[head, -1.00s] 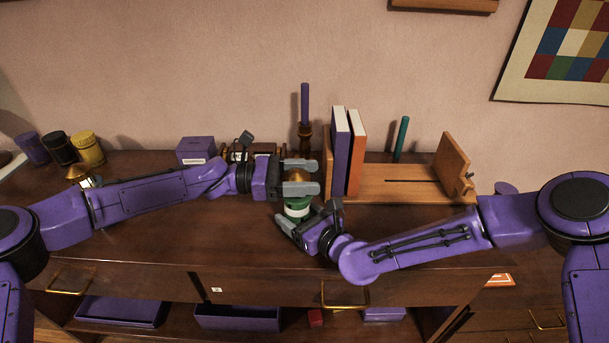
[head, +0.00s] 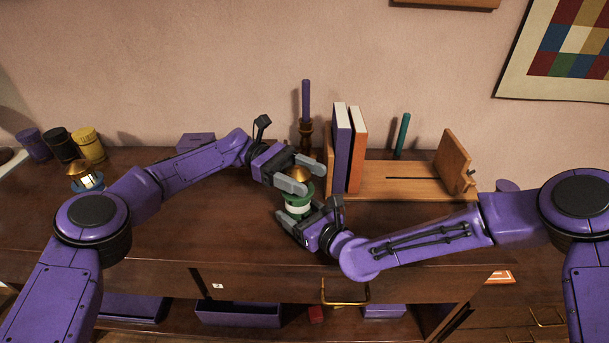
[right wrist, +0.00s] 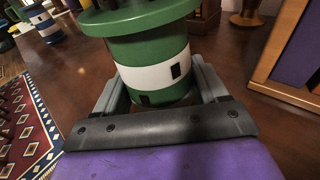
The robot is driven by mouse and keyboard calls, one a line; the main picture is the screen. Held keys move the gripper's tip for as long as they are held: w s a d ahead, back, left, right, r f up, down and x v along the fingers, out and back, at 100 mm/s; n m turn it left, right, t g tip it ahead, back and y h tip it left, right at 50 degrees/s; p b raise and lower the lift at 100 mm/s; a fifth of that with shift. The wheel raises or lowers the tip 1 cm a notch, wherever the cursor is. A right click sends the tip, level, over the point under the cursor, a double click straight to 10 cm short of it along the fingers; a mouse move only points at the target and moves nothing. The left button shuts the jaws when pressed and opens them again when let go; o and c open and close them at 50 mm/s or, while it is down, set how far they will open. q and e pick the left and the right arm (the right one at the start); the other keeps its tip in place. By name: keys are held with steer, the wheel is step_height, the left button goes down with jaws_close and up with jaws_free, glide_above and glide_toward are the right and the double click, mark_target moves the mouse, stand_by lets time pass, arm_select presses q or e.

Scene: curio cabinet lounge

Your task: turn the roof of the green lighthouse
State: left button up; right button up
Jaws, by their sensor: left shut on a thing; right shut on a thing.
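The green lighthouse (head: 298,207) stands upright on the wooden cabinet top, green with a white band; its body fills the middle of the right wrist view (right wrist: 150,50). Its roof (head: 298,173) is a gold-brown cone. My left gripper (head: 309,178) is shut on the roof from the left, one finger in front and one behind. My right gripper (head: 296,217) is shut on the lower body from the front right; its grey fingers flank the body in the right wrist view. The roof is outside the right wrist view.
Purple (head: 341,150) and orange (head: 356,150) books stand in a wooden rack (head: 415,188) close right of the lighthouse. A purple candle (head: 306,100) stands behind. Another gold-roofed lighthouse (head: 84,177) and several canisters (head: 87,145) are at far left. The front middle is clear.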

mark_target(304, 174)
stand_by(0.4)
arm_select(q)
steer(key=o, duration=1)
step_height(304, 174, up, 10)
steer(key=shift+s+r, duration=0.1)
